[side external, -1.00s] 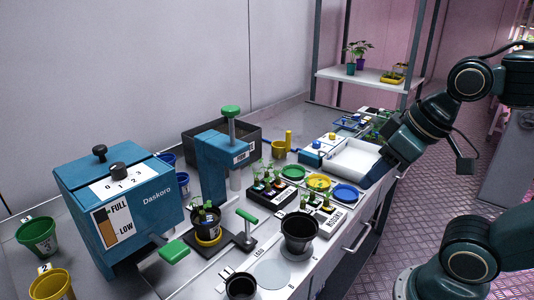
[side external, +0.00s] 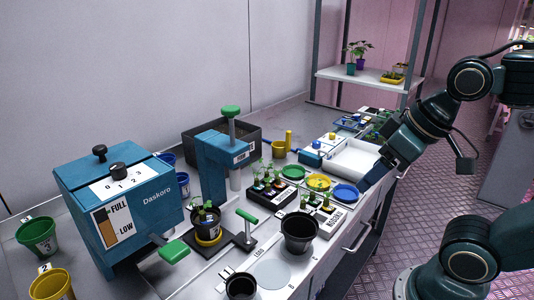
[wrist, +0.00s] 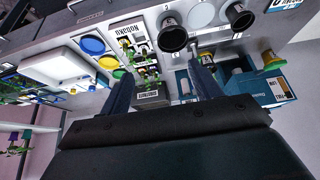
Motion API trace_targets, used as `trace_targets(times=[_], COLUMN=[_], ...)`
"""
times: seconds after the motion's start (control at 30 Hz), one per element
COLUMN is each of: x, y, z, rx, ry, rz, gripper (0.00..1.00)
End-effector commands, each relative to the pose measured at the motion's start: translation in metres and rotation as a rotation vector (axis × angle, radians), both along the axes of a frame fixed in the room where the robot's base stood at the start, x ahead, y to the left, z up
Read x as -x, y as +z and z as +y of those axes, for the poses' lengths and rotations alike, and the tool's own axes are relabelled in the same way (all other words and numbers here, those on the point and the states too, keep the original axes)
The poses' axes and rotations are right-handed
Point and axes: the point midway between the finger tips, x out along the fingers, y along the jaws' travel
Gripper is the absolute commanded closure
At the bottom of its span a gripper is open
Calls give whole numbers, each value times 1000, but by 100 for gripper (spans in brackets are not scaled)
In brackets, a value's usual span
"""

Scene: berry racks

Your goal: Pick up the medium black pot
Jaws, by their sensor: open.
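Two empty black pots stand on the bench front. The bigger-looking black pot (side external: 299,232) is upright beside a pale round disc (side external: 271,274). The other black pot (side external: 241,287) is at the lower edge of the side view. Both also show at the top of the wrist view, one near the middle (wrist: 172,36) and one to its right (wrist: 239,17). I cannot tell for sure which is the medium one. My gripper (side external: 368,179) is open and empty near the blue dish, apart from both pots. Its two fingers (wrist: 162,72) are spread in the wrist view.
A seedling tray (side external: 322,220) stands just behind the bigger-looking pot. Green, yellow and blue dishes (side external: 345,193) and a white tray (side external: 352,158) lie farther back. A blue press (side external: 210,165) and blue dispenser (side external: 125,210) stand at the left. The pale disc is bare.

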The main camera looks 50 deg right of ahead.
Motion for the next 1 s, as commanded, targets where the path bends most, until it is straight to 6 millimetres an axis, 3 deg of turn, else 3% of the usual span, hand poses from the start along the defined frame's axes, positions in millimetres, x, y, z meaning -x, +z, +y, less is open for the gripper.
trace_targets(times=[0.03,0.1,0.57,1.0], x=[0,0,-1,-1], y=[0,0,10,92], z=[0,0,0,0], rx=[0,0,0,0], ry=[0,0,0,0], rz=[0,0,-2,-3], gripper=[27,13,12,12])
